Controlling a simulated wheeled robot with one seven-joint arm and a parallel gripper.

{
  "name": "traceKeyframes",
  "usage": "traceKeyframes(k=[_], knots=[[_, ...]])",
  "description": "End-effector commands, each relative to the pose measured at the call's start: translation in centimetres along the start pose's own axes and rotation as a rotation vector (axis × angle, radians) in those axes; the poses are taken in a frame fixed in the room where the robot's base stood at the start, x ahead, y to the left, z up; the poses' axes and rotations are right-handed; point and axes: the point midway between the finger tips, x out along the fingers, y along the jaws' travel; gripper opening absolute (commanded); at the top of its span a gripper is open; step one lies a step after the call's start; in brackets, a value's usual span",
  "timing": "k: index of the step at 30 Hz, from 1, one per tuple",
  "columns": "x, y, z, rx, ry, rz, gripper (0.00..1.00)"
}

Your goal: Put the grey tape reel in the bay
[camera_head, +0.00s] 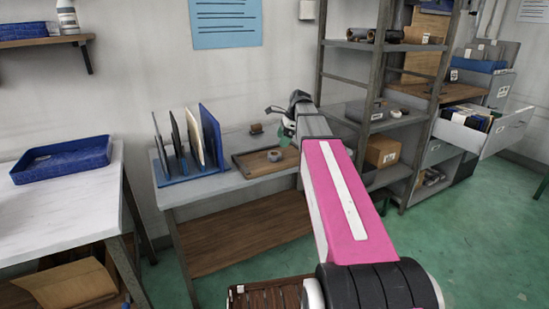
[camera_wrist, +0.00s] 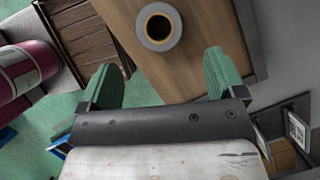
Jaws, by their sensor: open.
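The grey tape reel (camera_head: 274,156) lies in the shallow wooden tray (camera_head: 242,168) on the middle table. In the wrist view the reel (camera_wrist: 144,38) lies flat on brown wood, with its round hole facing up. My gripper (camera_wrist: 160,82) has its two green fingers wide apart, with nothing between them. In the wrist view the reel is apart from the fingers, just beyond their tips. In the head view my gripper (camera_head: 285,128) is above the table's back right part, partly hidden by my arm. I cannot tell which place is the bay.
A blue rack (camera_head: 190,178) with several upright panels stands left of the wooden tray. A small brown block (camera_head: 256,128) is behind it. A metal shelf unit (camera_head: 345,95) stands to the right. A blue tray (camera_head: 62,160) lies on the left table.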

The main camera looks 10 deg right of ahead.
Motion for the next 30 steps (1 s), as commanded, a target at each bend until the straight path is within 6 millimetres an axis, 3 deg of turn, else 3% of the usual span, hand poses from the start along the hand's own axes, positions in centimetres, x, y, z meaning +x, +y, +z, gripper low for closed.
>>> traceKeyframes(k=[3, 11, 19, 28, 30], knots=[[1.7, 0.1, 0.1, -0.002, 0.000, 0.002, 0.89], [3.4, 0.1, 0.1, -0.002, 0.001, 0.000, 0.89], [7.0, 0.1, 0.1, -0.002, 0.001, 0.001, 0.89], [7.6, 0.1, 0.1, -0.002, 0.001, -0.001, 0.89], [7.6, 0.1, 0.1, -0.002, 0.001, -0.001, 0.66]])
